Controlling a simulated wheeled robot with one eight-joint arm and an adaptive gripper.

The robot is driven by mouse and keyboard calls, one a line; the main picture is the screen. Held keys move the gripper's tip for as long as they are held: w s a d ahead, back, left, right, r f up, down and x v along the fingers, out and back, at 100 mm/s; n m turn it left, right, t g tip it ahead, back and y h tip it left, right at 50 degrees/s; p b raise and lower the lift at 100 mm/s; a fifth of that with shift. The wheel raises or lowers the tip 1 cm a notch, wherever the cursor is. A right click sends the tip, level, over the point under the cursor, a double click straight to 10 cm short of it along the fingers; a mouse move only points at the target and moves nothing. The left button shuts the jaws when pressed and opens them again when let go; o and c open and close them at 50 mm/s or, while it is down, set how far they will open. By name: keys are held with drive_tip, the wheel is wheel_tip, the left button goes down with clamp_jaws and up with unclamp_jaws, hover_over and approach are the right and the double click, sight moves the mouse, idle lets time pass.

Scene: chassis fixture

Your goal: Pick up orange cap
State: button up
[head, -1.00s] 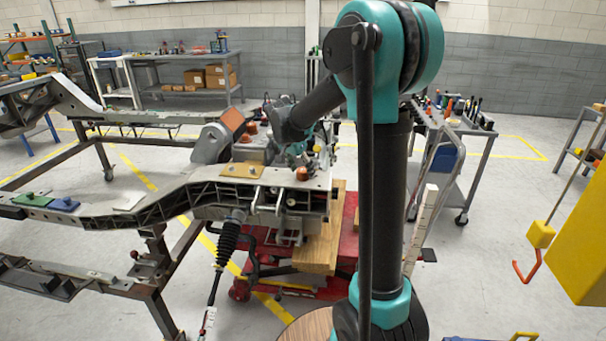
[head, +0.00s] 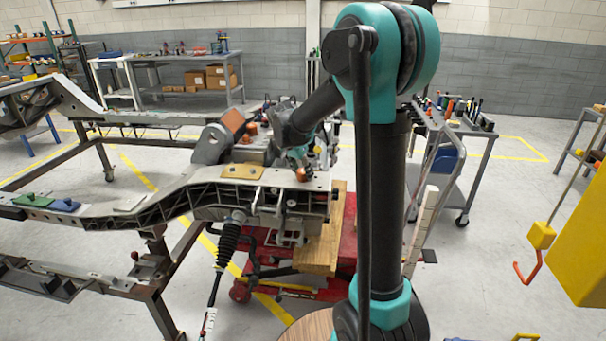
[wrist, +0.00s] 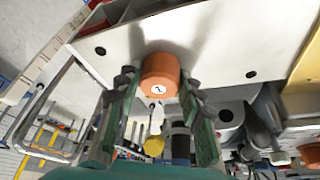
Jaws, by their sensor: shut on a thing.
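The orange cap (wrist: 160,73), with a round white label marked with a dark character, sits between the two green-padded fingers of my gripper (wrist: 158,88) in the wrist view. The fingers are shut on its sides. Behind it is the pale plate of the chassis (wrist: 120,50); I cannot tell whether the cap still touches it. In the head view the cap (head: 302,174) is small, at the right end of the chassis rail, with my gripper (head: 301,162) on it and hiding part of it.
Another orange cap (wrist: 311,155) shows at the wrist view's right edge. A tan plate (head: 242,171) lies on the rail left of my gripper. A wooden block (head: 318,258) and a red stand (head: 347,240) are below. A tool cart (head: 455,130) stands behind at right.

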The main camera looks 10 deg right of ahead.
sight(302, 171)
drive_tip(key=shift+r, duration=0.1)
wheel_tip(302, 171, up, 20)
idle(0.4)
